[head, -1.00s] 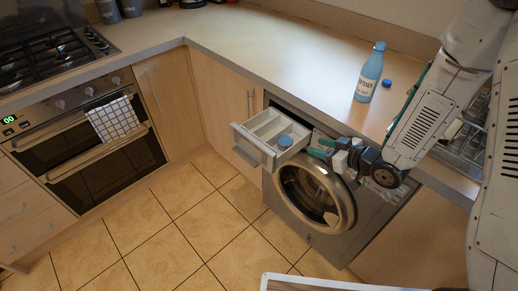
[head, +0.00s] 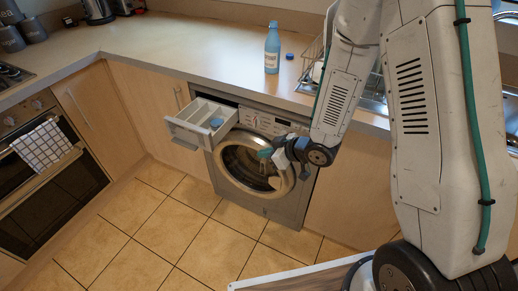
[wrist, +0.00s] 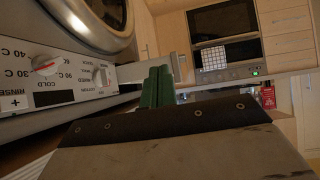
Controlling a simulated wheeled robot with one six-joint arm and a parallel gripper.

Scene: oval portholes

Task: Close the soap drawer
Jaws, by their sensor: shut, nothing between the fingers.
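The soap drawer (head: 186,130) is pulled out of the washing machine (head: 213,167) at its top left, in the head view. It is a pale tray with compartments and a grey front, and a blue round piece (head: 216,122) sits in it. My gripper (head: 265,153) is shut and empty, right of and below the drawer, over the round door in this view. In the wrist view my green fingers (wrist: 157,87) are together. A grey piece (wrist: 180,67) behind them looks like the drawer front, partly hidden. I cannot tell whether they touch.
The machine's round door (head: 228,150) lies below the drawer. The control panel with knobs (wrist: 102,75) is close at left in the wrist view. A blue bottle (head: 272,50) and a blue cap (head: 290,57) stand on the worktop (head: 190,55). The floor before the drawer is clear.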

